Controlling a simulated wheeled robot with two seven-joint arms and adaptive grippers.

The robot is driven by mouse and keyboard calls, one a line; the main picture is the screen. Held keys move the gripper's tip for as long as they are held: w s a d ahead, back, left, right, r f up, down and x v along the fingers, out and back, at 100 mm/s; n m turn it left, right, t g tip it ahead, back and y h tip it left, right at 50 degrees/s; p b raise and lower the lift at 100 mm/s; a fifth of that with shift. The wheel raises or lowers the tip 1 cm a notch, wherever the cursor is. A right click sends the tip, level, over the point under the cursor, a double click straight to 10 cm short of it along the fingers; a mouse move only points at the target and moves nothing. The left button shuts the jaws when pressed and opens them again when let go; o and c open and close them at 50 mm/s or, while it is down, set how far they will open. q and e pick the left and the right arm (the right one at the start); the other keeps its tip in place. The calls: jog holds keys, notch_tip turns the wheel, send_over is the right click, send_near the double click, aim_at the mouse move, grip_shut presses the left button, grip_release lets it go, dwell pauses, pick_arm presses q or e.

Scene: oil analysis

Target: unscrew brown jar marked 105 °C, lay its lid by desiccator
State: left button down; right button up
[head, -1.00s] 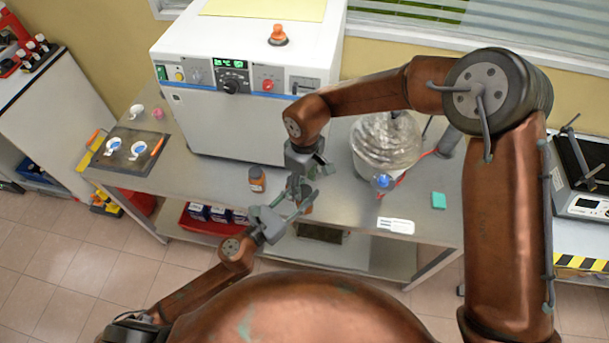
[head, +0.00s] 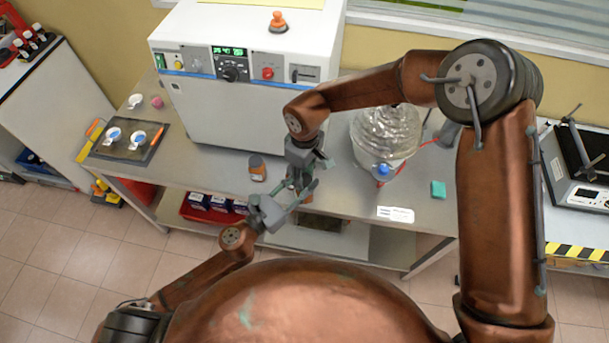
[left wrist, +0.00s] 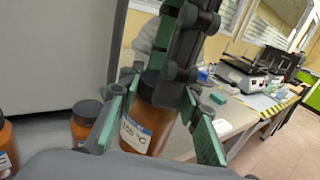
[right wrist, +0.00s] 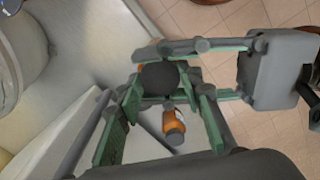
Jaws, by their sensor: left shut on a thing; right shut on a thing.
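The brown jar marked 105 °C (left wrist: 135,133) is upright between the fingers of my left gripper (left wrist: 155,128), which is shut on its body. Its dark lid (right wrist: 158,77) is on top of the jar. My right gripper (right wrist: 160,92) comes from above and is shut on the lid. In the head view, my left gripper (head: 297,200) and my right gripper (head: 303,184) meet near the bench's front edge and mostly hide the jar. The desiccator (head: 383,135), a clear ribbed dome with a blue knob, stands to their right on the bench.
Another brown jar (head: 257,168) stands to the left of my grippers. A white oven (head: 245,110) stands behind. A teal block (head: 438,189) and a white label (head: 395,214) lie on the right of the bench. Bare bench (head: 345,198) shows before the desiccator.

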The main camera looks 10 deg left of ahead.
jog(key=c, duration=0.3)
jog(key=o, duration=1.3)
jog(key=shift+c, duration=0.2)
jog(key=shift+r, duration=0.1)
jog(key=shift+r, duration=2.15)
